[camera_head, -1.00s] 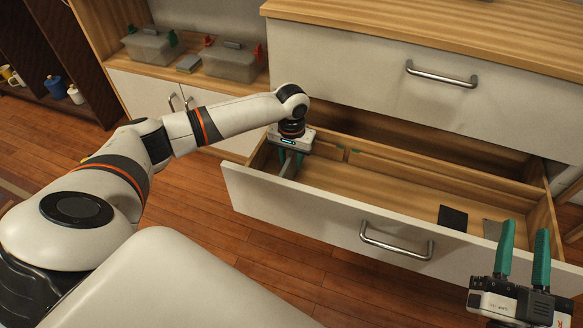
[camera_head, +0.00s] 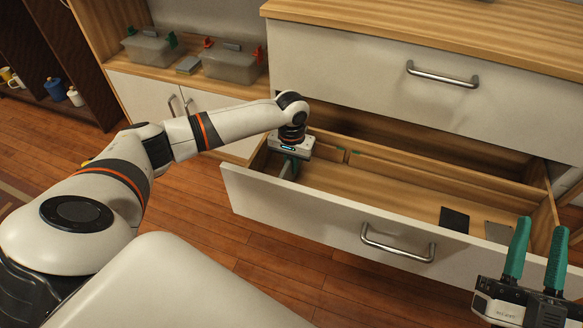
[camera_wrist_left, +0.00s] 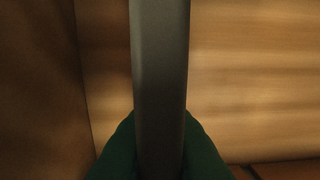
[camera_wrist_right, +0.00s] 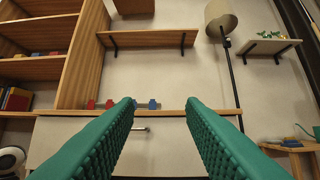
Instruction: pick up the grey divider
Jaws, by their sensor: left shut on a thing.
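The grey divider (camera_wrist_left: 160,75) runs upright through the middle of the left wrist view, between the green fingers of my left gripper (camera_wrist_left: 160,145). My left gripper is shut on it. In the head view my left gripper (camera_head: 291,166) points down into the left end of the open drawer, and a short part of the grey divider (camera_head: 284,173) shows beside its fingers. The rest of the divider is hidden by the gripper and the drawer front. My right gripper (camera_head: 541,225) is open and empty at the lower right, in front of the drawer; its spread fingers also show in the right wrist view (camera_wrist_right: 160,110).
The open drawer (camera_head: 330,217) has a wooden floor and a long wooden partition at the back. A black plate (camera_head: 454,219) and a grey plate (camera_head: 498,232) lie at its right end. Its middle is free. A closed drawer front (camera_head: 370,85) stands above and behind.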

